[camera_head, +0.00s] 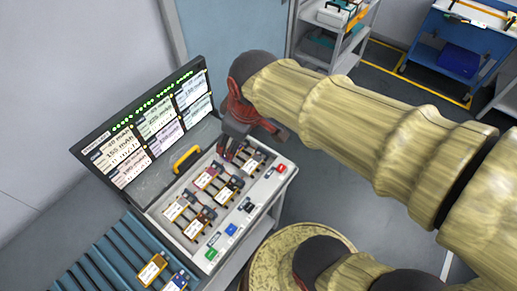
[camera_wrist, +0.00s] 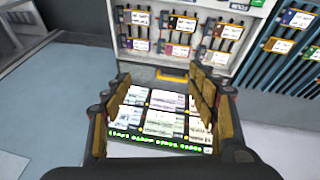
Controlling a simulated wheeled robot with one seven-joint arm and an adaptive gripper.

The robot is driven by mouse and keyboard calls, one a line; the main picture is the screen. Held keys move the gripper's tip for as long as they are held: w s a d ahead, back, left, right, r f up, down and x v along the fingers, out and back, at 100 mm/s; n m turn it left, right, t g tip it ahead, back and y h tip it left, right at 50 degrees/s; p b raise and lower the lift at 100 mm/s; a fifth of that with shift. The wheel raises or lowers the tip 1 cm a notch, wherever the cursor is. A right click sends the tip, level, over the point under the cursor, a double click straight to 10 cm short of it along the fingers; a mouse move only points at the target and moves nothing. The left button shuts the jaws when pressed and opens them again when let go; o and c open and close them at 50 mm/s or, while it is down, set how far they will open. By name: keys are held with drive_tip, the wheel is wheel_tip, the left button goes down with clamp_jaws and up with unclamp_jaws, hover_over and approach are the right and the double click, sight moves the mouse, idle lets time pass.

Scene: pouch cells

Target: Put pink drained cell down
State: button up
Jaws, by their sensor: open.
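The tester (camera_head: 266,187) holds several pouch cells in its clamps, in two rows. A pinkish cell (camera_head: 204,180) lies in the middle of the row nearest the screen. It also shows in the wrist view (camera_wrist: 180,51), though its exact tint is hard to tell. My gripper (camera_head: 228,150) is above the far end of that row and hides part of it. In the wrist view my gripper (camera_wrist: 163,105) is open, with nothing between its fingers; the screen shows beyond them.
The raised screen (camera_head: 157,119) has lit panels and green lights. A yellow handle (camera_head: 187,158) stands at its foot. A blue ribbed rack (camera_head: 100,262) at front left holds more cells. Coloured buttons line the tester's front. A trolley (camera_head: 313,45) and a blue bench (camera_head: 458,57) stand behind.

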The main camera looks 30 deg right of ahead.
drive_tip(key=s+d+r+m+t, duration=0.1)
drive_tip(key=s+d+r+m, duration=0.1)
drive_tip(key=s+m, duration=0.4)
drive_tip(key=shift+s+r, duration=0.15)
drive_tip(key=shift+s, duration=0.65)
drive_tip(key=shift+f+b, duration=0.5)
drive_tip(key=shift+f, duration=0.05)
drive_tip(key=shift+c, duration=0.5)
idle(0.8)
